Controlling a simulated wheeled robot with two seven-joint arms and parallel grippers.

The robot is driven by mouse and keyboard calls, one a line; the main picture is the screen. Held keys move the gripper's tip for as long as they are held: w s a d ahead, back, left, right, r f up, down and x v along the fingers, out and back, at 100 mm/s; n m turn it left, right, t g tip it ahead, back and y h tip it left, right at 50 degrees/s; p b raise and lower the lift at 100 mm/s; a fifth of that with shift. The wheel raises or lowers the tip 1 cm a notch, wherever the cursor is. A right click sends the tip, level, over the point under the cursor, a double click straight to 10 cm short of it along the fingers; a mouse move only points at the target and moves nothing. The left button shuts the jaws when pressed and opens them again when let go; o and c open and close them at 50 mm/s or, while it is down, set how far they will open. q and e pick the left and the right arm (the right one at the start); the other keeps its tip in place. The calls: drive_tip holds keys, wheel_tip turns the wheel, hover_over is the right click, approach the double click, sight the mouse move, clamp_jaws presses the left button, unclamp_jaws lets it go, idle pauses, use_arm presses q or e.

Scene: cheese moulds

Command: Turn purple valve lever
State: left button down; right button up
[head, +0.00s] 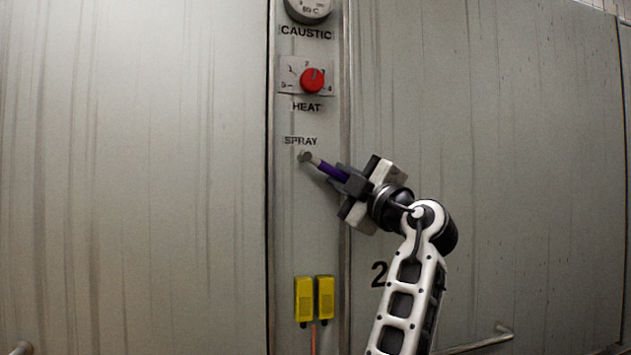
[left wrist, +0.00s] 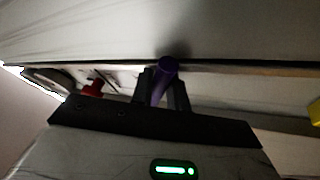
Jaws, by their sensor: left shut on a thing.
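The purple valve lever (head: 328,169) sits under the SPRAY label on the narrow panel. Its metal pivot (head: 305,157) is at the upper left, and the lever slants down to the right from it. My left gripper (head: 347,181) is shut on the lever's outer part, hiding its end. In the left wrist view the purple lever (left wrist: 160,82) stands between the two dark fingers of the left gripper (left wrist: 161,92). My right gripper is not in view.
A red HEAT knob (head: 312,80) and a gauge (head: 308,10) are above the lever. Two yellow boxes (head: 314,298) are mounted low on the panel. Large grey doors (head: 140,170) flank it, and a metal handle (head: 490,338) sticks out at lower right.

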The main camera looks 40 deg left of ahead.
use_arm(q)
drive_tip(key=c, duration=1.4)
unclamp_jaws()
drive_tip(key=shift+o, duration=0.2)
drive_tip(key=shift+d, duration=0.1)
drive_tip(key=shift+s+d+f, duration=0.15)
drive_tip(key=shift+d+f, duration=0.05)
drive_tip(key=shift+d, duration=0.15)
drive_tip(key=b+v, duration=0.3)
drive_tip(key=v, duration=1.2)
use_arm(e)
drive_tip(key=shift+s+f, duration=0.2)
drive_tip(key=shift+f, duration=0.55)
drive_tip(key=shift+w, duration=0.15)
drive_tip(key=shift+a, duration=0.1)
